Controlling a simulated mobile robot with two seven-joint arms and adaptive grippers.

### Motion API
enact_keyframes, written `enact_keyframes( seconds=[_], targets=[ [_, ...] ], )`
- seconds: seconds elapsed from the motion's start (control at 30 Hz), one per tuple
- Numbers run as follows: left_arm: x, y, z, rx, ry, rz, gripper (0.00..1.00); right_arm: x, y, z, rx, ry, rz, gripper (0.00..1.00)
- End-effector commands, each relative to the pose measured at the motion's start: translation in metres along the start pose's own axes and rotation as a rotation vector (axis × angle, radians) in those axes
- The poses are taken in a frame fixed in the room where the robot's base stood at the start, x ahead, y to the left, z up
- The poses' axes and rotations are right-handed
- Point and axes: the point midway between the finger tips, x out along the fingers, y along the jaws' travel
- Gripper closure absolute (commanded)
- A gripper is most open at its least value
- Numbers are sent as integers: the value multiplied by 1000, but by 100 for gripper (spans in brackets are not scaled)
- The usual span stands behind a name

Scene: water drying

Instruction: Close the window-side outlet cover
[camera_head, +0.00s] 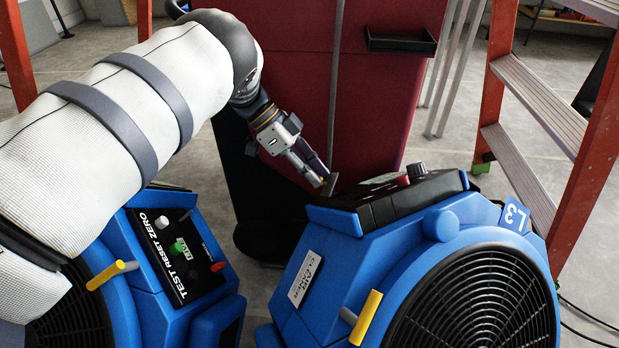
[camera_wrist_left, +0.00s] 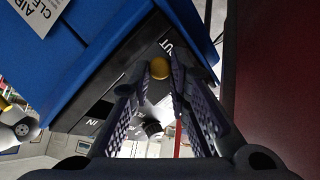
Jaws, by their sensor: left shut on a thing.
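The blue blower marked L3 (camera_head: 330,250) stands at centre right, with a black panel (camera_head: 412,198) on top. A small dark flap, seemingly the outlet cover (camera_head: 331,185), stands raised at the panel's left end. My left gripper (camera_head: 322,180) reaches down to it from the upper left and is shut on a small yellow knob, which shows between the fingertips in the left wrist view (camera_wrist_left: 160,68). The black panel with partly visible lettering (camera_wrist_left: 120,80) lies behind the fingers there. The fingers hide part of the flap. My right gripper is not in view.
A second blue blower (camera_head: 165,285) with a TEST and RESET panel stands at left, under my left arm. A dark red cabinet (camera_head: 290,70) stands just behind the gripper. An orange ladder (camera_head: 580,160) stands at right. Grey floor (camera_head: 265,295) shows between the blowers.

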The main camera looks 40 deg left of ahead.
Motion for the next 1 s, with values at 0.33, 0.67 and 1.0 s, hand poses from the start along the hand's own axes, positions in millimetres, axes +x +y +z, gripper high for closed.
enact_keyframes(
  seconds=[0.33,0.67,1.0],
  targets=[
    [4,-3,-3,13,-71,66,100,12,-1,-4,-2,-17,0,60],
    [3,-3,-5,14,-76,72,100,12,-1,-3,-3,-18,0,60],
    [3,-3,-4,14,-75,71,63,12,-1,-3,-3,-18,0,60]
  ],
)
